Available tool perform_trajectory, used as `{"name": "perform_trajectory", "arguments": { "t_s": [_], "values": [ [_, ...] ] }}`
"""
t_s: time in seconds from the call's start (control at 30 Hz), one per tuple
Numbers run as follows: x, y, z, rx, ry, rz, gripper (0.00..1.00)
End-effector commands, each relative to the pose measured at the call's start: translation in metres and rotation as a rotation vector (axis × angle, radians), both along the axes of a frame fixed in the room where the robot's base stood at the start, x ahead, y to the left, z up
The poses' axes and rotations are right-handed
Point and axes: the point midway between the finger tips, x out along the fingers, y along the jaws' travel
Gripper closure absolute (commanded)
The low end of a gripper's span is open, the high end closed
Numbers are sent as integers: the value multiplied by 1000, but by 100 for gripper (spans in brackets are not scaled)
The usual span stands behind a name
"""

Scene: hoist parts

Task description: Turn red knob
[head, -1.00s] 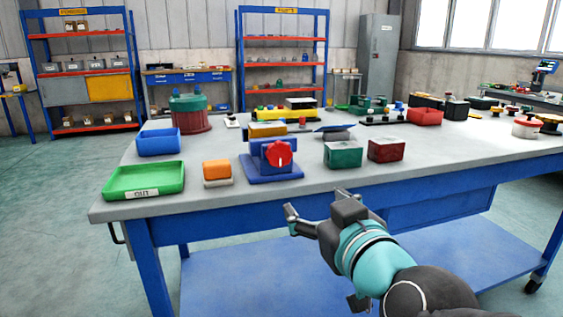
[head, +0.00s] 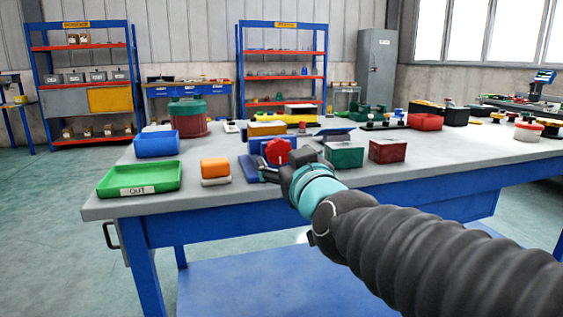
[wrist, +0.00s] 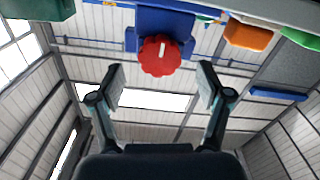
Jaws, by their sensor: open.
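The red knob (head: 277,151) sits on the front of a blue block with a blue base (head: 248,168) near the table's front edge. In the wrist view the knob (wrist: 160,55) shows a white mark and lies ahead of the gap between my fingers, centred between them. My gripper (wrist: 160,85) is open and empty, its two fingers apart on either side. In the head view my gripper (head: 279,173) is just in front of and below the knob, and it hides part of the blue block. The fingers do not appear to touch the knob.
An orange block (head: 215,167) and a green tray (head: 140,178) are to the left. A green block (head: 343,154) and a dark red block (head: 387,151) stand close on the right. A blue bin (head: 157,143) and other parts sit behind on the grey tabletop (head: 440,155).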

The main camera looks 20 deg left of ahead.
Motion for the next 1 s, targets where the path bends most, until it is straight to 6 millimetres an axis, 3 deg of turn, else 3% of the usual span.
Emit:
{"name": "perform_trajectory", "arguments": {
  "t_s": [0.3,0.63,0.67,0.9,1.0],
  "values": [
    [27,16,-1,-1,1,0,23],
    [29,18,0,0,0,0,23],
    [29,18,0,0,0,0,25],
    [29,18,0,0,0,1,83],
    [28,18,0,1,1,1,83]
  ]
}}
